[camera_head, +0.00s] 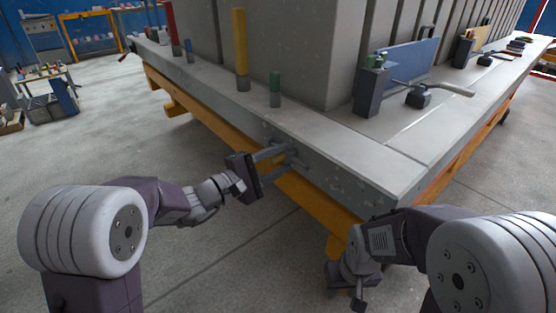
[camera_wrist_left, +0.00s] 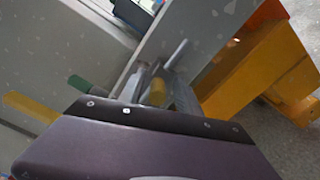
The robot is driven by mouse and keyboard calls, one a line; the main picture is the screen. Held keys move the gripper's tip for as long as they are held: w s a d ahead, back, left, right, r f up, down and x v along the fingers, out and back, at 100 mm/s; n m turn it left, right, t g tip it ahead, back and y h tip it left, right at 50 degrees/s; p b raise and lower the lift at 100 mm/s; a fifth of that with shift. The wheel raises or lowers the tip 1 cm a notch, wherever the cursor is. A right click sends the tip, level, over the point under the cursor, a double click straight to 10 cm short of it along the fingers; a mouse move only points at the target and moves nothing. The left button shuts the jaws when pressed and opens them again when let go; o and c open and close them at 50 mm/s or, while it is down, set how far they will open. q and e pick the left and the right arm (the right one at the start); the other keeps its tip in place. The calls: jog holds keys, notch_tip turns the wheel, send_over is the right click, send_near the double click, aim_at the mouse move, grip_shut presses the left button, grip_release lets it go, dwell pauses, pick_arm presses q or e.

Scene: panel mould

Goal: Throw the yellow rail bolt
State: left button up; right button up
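A small yellow piece (camera_wrist_left: 157,91), which looks like the bolt's handle, shows in the left wrist view just beyond my left gripper's body. A grey rod (camera_wrist_left: 178,54) stands out close behind it, by the side face of the grey rail. My left gripper (camera_head: 284,157) is at that side face in the head view, its two fingers apart, one above the other. The yellow piece lies between the fingers (camera_wrist_left: 168,90) in the wrist view; I see no clear contact. The fingers hide part of the bolt. My right gripper (camera_head: 350,290) hangs low at the bottom right, its fingers unclear.
The grey rail (camera_head: 345,160) edges the mould table, with an orange frame (camera_head: 330,200) below. A tall yellow post (camera_head: 240,42), a green post (camera_head: 275,82) and red and blue posts stand on it. A blue plate with clamp (camera_head: 405,65) is at the right. Floor left is open.

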pick_arm(q)
jog(key=shift+a, duration=0.1)
jog(key=p+v, duration=0.2)
jog(key=v, duration=0.7)
dwell(0.3)
